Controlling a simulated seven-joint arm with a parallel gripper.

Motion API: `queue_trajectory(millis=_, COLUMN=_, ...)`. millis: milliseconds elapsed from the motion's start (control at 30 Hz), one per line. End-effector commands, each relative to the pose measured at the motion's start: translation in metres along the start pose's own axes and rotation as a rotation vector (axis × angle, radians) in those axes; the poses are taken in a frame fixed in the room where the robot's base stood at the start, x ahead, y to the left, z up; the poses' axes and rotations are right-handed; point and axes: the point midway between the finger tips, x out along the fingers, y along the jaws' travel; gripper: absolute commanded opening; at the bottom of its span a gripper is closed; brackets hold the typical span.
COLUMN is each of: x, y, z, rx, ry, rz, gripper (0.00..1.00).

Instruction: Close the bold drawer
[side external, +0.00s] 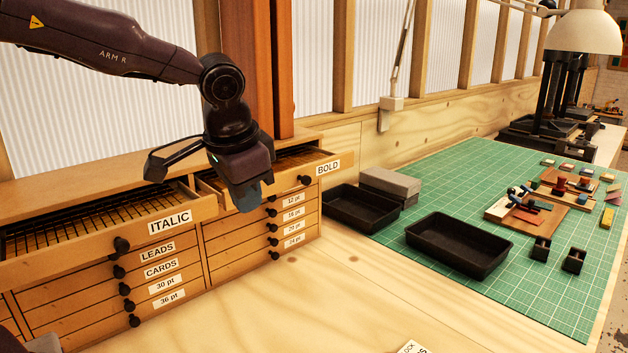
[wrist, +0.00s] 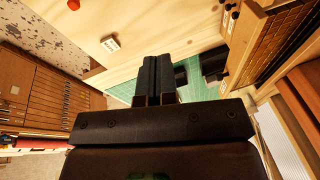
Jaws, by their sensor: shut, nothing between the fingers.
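The bold drawer (side external: 287,175) is the top drawer of the right-hand column in the side external view. It stands partly open, with a divided tray inside and a white BOLD label (side external: 328,167) on its front. My gripper (side external: 247,196) is shut and empty. In the wrist view the shut fingers (wrist: 153,80) show over the wooden bench, and a drawer with a divided tray (wrist: 278,45) lies to the right.
The ITALIC drawer (side external: 110,236) to the left also stands open. Shut drawers with black knobs lie below both. Black trays (side external: 459,245) and a grey block (side external: 390,184) stand on the green mat (side external: 440,180) at the right. The bench front (side external: 290,310) is mostly bare.

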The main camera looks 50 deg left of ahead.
Motion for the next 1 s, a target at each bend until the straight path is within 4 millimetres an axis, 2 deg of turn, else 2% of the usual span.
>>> queue_trajectory(millis=33, x=0.011, y=0.004, z=-0.023, rx=0.007, ry=-0.013, rz=-0.035, gripper=0.0)
queue_trajectory(millis=100, x=0.024, y=0.006, z=-0.053, rx=0.002, ry=-0.015, rz=-0.093, gripper=0.0)
queue_trajectory(millis=267, x=0.047, y=0.01, z=-0.118, rx=-0.05, ry=0.027, rz=-0.236, gripper=0.0)
queue_trajectory(millis=367, x=0.044, y=0.004, z=-0.148, rx=-0.117, ry=0.086, rz=-0.308, gripper=0.0)
queue_trajectory(millis=433, x=0.029, y=-0.006, z=-0.163, rx=-0.178, ry=0.141, rz=-0.343, gripper=0.0)
queue_trajectory(millis=500, x=0.019, y=-0.012, z=-0.167, rx=-0.231, ry=0.17, rz=-0.365, gripper=0.0)
queue_trajectory(millis=667, x=0.029, y=-0.015, z=-0.166, rx=-0.266, ry=0.166, rz=-0.367, gripper=0.0)
queue_trajectory(millis=767, x=0.043, y=-0.021, z=-0.167, rx=-0.265, ry=0.163, rz=-0.367, gripper=0.0)
queue_trajectory(millis=1000, x=0.09, y=-0.04, z=-0.172, rx=-0.265, ry=0.162, rz=-0.365, gripper=0.0)
